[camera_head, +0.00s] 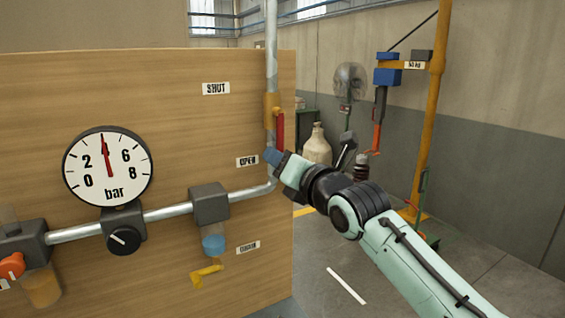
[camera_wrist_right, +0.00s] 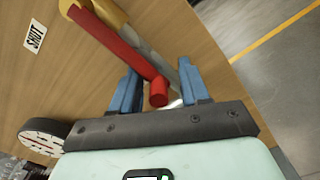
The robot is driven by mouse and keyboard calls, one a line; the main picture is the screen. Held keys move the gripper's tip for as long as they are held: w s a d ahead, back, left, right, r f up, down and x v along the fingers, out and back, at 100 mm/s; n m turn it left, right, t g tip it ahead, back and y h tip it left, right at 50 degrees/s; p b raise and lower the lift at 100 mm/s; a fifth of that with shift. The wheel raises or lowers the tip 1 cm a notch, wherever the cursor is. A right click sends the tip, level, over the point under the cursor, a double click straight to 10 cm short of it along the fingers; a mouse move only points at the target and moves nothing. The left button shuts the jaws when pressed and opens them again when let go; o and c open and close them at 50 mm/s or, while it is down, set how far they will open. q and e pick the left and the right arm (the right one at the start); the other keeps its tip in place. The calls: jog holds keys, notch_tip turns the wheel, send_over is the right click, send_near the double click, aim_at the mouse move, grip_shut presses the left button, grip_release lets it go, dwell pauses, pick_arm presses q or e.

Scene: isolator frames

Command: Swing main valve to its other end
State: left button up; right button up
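The main valve (camera_head: 271,108) is a yellow-brass body on the vertical pipe at the board's right edge. Its red lever (camera_head: 281,132) points down along the pipe, towards the OPEN label (camera_head: 247,161); the SHUT label (camera_head: 216,88) is higher up. My right gripper (camera_head: 273,156) is at the lever's lower end. In the right wrist view the blue fingers (camera_wrist_right: 159,82) are spread apart, with the red lever's end (camera_wrist_right: 158,92) between them and gaps visible on both sides. My left gripper is not in view.
A pressure gauge (camera_head: 108,167) on the wooden board (camera_head: 160,110) reads about 4 bar. A horizontal pipe (camera_head: 166,212) carries a regulator knob (camera_head: 123,240) and a filter with a blue bowl (camera_head: 213,244). A yellow drain handle (camera_head: 206,275) is below.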

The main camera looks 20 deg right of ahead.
jog(key=s+d+b, duration=0.1)
jog(key=s+b, duration=0.1)
jog(key=s, duration=1.1)
jog(key=shift+s, duration=0.2)
jog(key=shift+f, duration=0.1)
